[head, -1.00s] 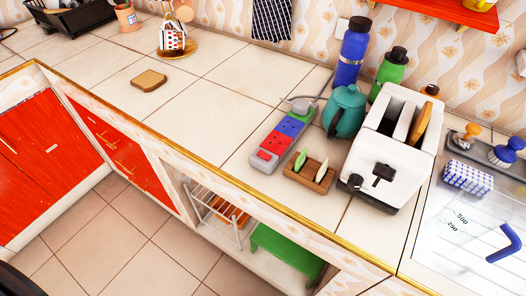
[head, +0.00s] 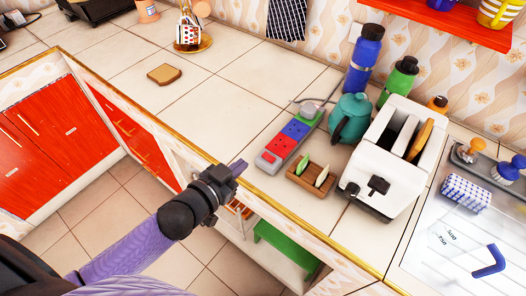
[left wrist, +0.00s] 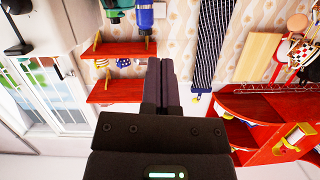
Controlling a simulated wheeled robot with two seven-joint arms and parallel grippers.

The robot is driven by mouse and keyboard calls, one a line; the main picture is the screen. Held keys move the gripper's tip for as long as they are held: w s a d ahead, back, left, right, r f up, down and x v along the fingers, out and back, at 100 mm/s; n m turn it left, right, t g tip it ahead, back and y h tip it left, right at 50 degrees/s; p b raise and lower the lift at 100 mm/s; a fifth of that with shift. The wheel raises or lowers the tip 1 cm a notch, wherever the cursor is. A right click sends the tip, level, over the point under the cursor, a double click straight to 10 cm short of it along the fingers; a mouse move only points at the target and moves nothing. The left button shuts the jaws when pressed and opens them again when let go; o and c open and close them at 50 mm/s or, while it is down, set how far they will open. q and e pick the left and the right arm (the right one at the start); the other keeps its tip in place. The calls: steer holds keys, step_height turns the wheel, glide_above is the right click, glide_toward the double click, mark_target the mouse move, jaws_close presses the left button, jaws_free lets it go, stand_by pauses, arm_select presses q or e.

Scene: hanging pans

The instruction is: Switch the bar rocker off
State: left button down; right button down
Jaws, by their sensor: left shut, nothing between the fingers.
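The power bar (head: 290,136) lies on the counter, with red, blue and green socket sections. A small red rocker (head: 268,157) shows at its near end; I cannot tell its position. A grey plug (head: 309,111) sits at the far, green end, with a cable leading off behind. My left gripper (head: 239,166) is shut and empty, near the counter's front edge, left of the bar's near end and apart from it. Its closed fingers also show in the left wrist view (left wrist: 162,85), where the bar is not seen. My right gripper is not in view.
A wooden holder (head: 311,178) with two upright pieces stands right of the bar. A teal teapot (head: 350,119), a white toaster (head: 396,160) and bottles (head: 363,62) stand beyond. Bread (head: 164,74) lies on the left.

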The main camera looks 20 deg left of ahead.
arm_select(q)
steer(key=b, duration=0.3)
glide_above(263, 161)
steer(key=f, duration=0.3)
steer(key=shift+w+d, duration=0.1)
steer(key=shift+d, duration=0.2)
steer(key=f, duration=0.1)
steer(key=f+b, duration=0.1)
steer(key=shift+a+f, duration=0.2)
steer(key=shift+f, duration=0.2)
steer(key=shift+f+b, duration=0.35)
steer(key=shift+a, duration=0.15)
